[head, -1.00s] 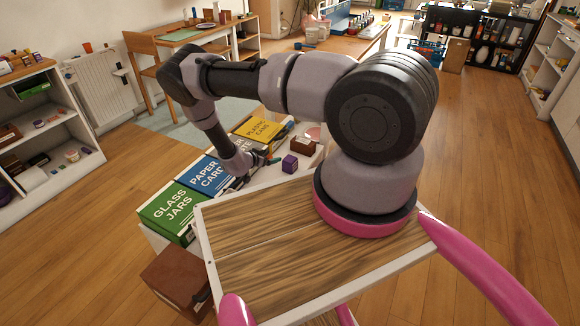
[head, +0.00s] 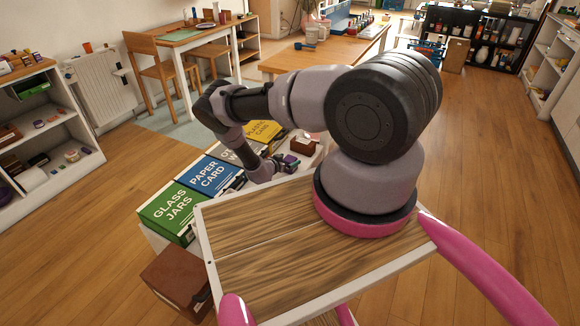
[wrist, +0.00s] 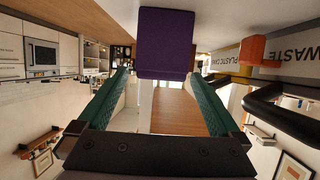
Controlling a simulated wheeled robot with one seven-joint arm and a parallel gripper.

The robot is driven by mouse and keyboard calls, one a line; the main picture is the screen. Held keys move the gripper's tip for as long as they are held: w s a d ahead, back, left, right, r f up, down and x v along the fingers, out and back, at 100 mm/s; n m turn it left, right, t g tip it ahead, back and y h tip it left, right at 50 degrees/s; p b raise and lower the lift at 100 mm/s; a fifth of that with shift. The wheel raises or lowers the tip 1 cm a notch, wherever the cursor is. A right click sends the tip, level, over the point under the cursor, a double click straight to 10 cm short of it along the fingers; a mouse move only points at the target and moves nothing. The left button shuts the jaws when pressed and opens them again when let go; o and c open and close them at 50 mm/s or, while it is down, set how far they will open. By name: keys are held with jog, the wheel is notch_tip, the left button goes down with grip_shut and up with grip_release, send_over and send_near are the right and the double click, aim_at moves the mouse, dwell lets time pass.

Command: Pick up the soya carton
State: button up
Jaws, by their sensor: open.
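A small purple carton (head: 291,158), which I take to be the soya carton, stands on the white surface past the row of labelled boxes. No label on it is legible. In the wrist view the purple carton (wrist: 166,42) is large at top centre, ahead of and partly between the green finger pads. My gripper (wrist: 158,75) is open, with a finger on each side of the carton's line. I cannot tell whether either finger touches it. In the head view my gripper (head: 284,163) is right at the carton and partly hides it.
Boxes marked glass jars (head: 172,208), paper card (head: 207,174) and plastic cans (head: 260,133) stand in a row beside my arm. A brown box (head: 303,145) is just behind the carton. An orange object (wrist: 252,50) shows at right in the wrist view.

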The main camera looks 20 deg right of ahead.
jog(key=shift+x, duration=0.9)
jog(key=shift+c, duration=0.3)
jog(key=c, duration=1.4)
jog(key=shift+o, duration=0.2)
jog(key=shift+r, duration=0.1)
